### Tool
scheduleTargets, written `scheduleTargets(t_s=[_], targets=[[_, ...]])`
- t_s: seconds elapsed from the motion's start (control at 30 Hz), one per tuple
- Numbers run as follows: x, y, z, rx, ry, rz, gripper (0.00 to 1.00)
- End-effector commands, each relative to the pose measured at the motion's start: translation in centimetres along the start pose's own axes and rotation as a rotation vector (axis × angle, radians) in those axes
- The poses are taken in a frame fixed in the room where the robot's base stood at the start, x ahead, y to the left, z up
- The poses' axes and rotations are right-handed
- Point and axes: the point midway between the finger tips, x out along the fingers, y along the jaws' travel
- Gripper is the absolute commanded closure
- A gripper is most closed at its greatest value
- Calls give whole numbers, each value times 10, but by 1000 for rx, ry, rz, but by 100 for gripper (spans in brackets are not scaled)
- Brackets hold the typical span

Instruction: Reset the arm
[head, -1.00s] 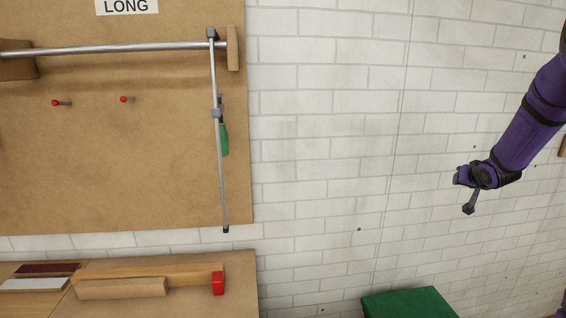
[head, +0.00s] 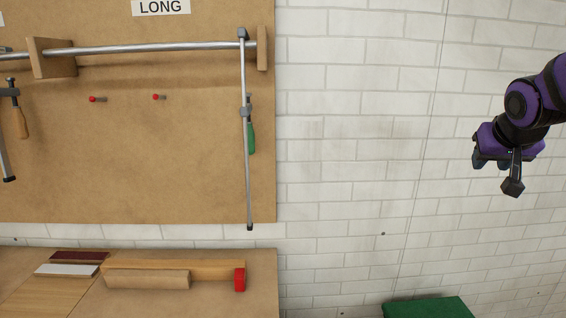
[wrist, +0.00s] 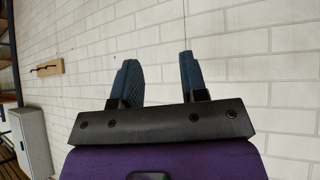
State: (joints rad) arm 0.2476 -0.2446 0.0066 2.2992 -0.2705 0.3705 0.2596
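My arm is purple and black and is raised at the right of the head view, in front of the white brick wall. My gripper (head: 500,178) hangs at its end, clear of the board and the bench. In the wrist view my gripper (wrist: 158,78) shows two dark blue fingers spread apart with only wall between them. It is open and holds nothing.
A clamp with a green handle (head: 251,138) hangs from a metal rail on the brown board (head: 180,180). Below, a bench (head: 215,305) holds wooden strips and a red block (head: 239,279). A green box top (head: 428,307) is at lower right. A grey cabinet (wrist: 30,140) stands left in the wrist view.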

Motion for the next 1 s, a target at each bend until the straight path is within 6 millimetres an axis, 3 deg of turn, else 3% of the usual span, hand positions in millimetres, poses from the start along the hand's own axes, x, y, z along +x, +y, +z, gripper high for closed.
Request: scheduleTargets(t_s=[0.03,0.3,0.6,0.8,1.0], targets=[[-15,-6,9,-11,-10,-11,60],[-79,-30,70,-78,-102,-76,60],[-135,-46,146,-167,-205,-177,60],[-153,-49,177,-208,-247,-224,60],[-156,-50,183,-217,-257,-234,60]])
